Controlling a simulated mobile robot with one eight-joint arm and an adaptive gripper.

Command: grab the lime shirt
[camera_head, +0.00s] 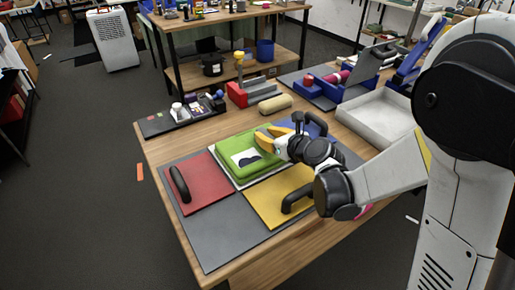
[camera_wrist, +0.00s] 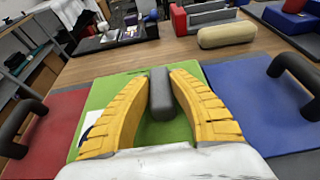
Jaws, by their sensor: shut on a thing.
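The lime shirt (camera_head: 232,150) appears as a flat, folded green stack with a white and dark patch, at the middle of the work table. In the wrist view the green surface (camera_wrist: 110,95) lies under and around my fingers. My gripper (camera_head: 268,138) is over its right side, reaching in from the right. In the wrist view my yellow fingers (camera_wrist: 163,80) are closed around a dark grey bar (camera_wrist: 160,95) that stands over the green surface. Whether the fingers also pinch any cloth is hidden.
A red panel (camera_head: 205,187) with a black handle, a yellow panel (camera_head: 270,207) and a blue panel (camera_wrist: 240,95) surround the green one on a grey board (camera_head: 212,235). A beige roll (camera_head: 275,104) and a white tray (camera_head: 378,118) lie behind.

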